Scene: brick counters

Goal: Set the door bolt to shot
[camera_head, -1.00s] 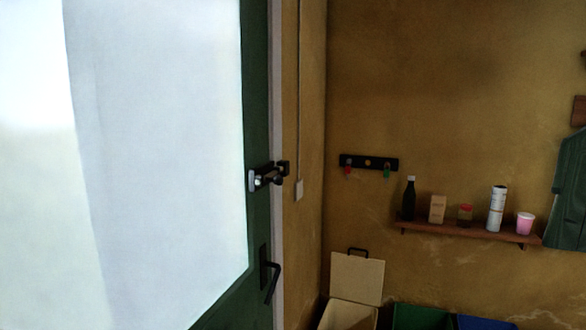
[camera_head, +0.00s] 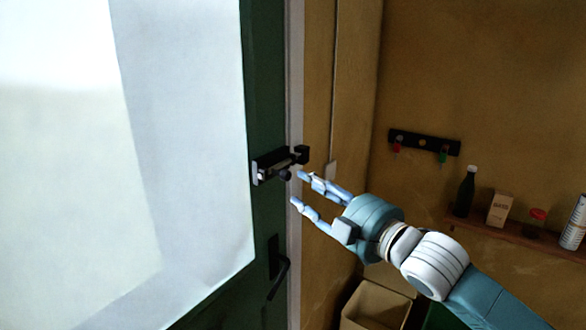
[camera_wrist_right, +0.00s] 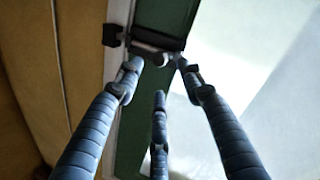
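The door bolt (camera_head: 274,166) is a dark fitting with a paler bar, mounted on the green door frame at its right edge. Its round dark knob (camera_head: 285,175) sticks out below the bar. The dark keeper (camera_head: 301,154) sits on the jamb just right of it. I cannot tell whether the bar's end is inside the keeper. My right gripper (camera_head: 298,189) is open and empty, its fingertips just right of the knob. In the right wrist view the bolt (camera_wrist_right: 158,39) and keeper (camera_wrist_right: 113,35) lie just beyond the spread fingers (camera_wrist_right: 158,66). My left gripper is not in view.
The door handle (camera_head: 279,274) is below the bolt. A hook rail (camera_head: 424,142) and a shelf (camera_head: 500,230) with a bottle (camera_head: 465,191) and other items are on the right wall. A cream bin (camera_head: 375,305) stands below my right arm.

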